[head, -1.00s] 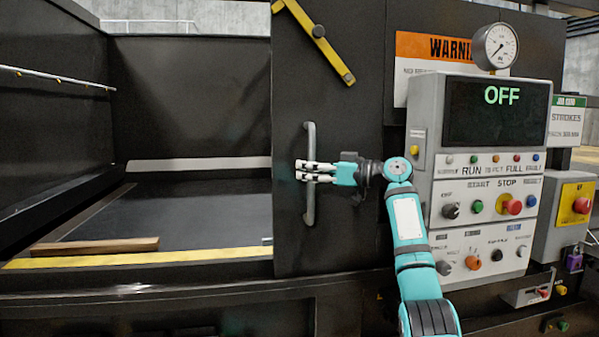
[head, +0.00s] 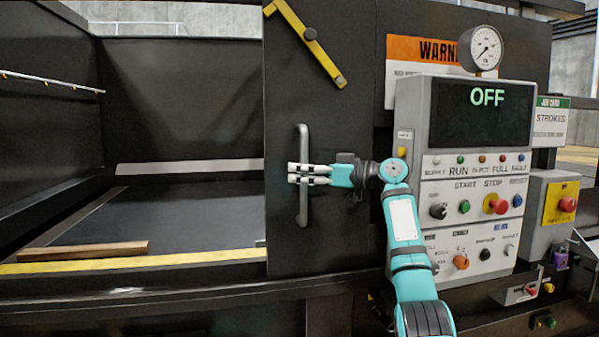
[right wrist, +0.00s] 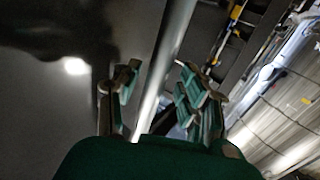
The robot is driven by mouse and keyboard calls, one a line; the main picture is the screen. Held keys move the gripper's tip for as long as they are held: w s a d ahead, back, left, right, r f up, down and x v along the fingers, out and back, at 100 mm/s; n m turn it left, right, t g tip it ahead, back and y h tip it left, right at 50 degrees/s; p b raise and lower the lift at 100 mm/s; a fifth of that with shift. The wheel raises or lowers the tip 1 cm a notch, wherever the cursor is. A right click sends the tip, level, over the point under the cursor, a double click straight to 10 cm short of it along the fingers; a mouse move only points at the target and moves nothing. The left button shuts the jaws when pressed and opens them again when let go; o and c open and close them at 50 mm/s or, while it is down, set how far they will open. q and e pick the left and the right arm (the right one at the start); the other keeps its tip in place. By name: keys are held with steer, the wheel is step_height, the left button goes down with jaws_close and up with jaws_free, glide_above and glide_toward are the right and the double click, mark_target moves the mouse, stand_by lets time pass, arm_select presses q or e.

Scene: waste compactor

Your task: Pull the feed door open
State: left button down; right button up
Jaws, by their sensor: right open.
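The feed door (head: 325,235) is a dark, flat panel in the middle of the head view, with a vertical grey bar handle (head: 302,215). My right gripper (head: 291,173) reaches in from the right at the handle's mid-height, with its pale fingers level across the bar. In the right wrist view the handle (right wrist: 165,70) runs between the two spread fingers (right wrist: 158,90). The fingers are open and not closed on the bar. Any contact with the handle cannot be made out. My left gripper is not in view.
Left of the door is a wide dark opening with a yellow-edged sill (head: 190,260) and a wooden plank (head: 85,250) on it. A yellow bar (head: 306,42) crosses the door's top. A control panel reading OFF (head: 475,112) stands close on the right.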

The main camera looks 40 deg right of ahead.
steer(key=v, duration=1.1)
steer(key=shift+s+r, duration=0.1)
